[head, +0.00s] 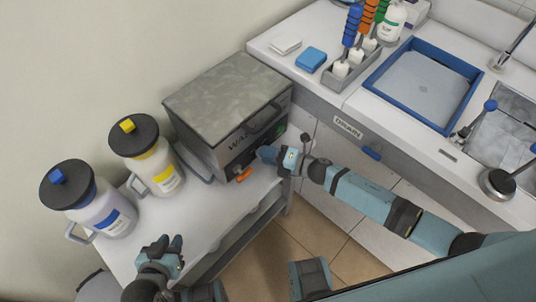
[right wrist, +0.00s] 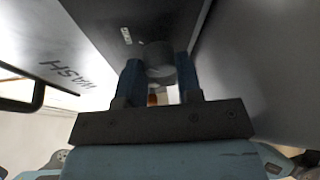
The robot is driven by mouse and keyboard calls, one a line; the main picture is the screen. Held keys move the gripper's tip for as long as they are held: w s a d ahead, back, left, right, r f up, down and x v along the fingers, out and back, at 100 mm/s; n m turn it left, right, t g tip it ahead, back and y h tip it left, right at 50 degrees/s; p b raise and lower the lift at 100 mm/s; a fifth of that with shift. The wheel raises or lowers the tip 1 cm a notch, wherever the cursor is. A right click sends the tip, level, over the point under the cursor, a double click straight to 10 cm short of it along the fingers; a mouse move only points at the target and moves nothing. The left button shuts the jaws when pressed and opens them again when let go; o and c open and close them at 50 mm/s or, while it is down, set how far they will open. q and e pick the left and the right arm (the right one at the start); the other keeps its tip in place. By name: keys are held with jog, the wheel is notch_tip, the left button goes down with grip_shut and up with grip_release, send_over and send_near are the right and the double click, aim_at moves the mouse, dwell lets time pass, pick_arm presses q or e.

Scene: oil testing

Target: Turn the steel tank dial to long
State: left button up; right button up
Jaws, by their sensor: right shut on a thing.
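The steel tank (head: 225,92) stands on the white counter against the wall, its front marked WASH. My right gripper (head: 268,155) is at the right part of the tank's front. In the right wrist view its two blue fingers stand either side of the round grey dial (right wrist: 160,62) and are shut on it. Small marks show on the panel beside the dial, but I cannot read them or tell the setting. The dial is hidden behind the gripper in the head view. My left gripper (head: 170,243) is open and empty above the counter's front edge.
Two lidded jugs, one yellow-marked (head: 160,172) and one blue-marked (head: 108,215), stand left of the tank. An orange part (head: 243,174) sits low on the tank's front. A blue-rimmed tray (head: 372,84) and a sink are on the right counter. Open floor lies between the counters.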

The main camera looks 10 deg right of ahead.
pick_arm(q)
jog(key=shift+a+f, duration=0.1)
jog(key=shift+a, duration=0.05)
pick_arm(e)
jog(key=o, duration=0.9)
jog(key=shift+d, duration=0.1)
pick_arm(q)
jog(key=shift+d+f+b, duration=0.15)
jog(key=shift+d+b, duration=0.1)
jog(key=shift+b, duration=0.05)
jog(key=shift+a, duration=0.1)
pick_arm(e)
jog(key=shift+v, duration=6.9)
pick_arm(q)
jog(key=shift+a, duration=0.15)
pick_arm(e)
jog(key=shift+f, duration=0.1)
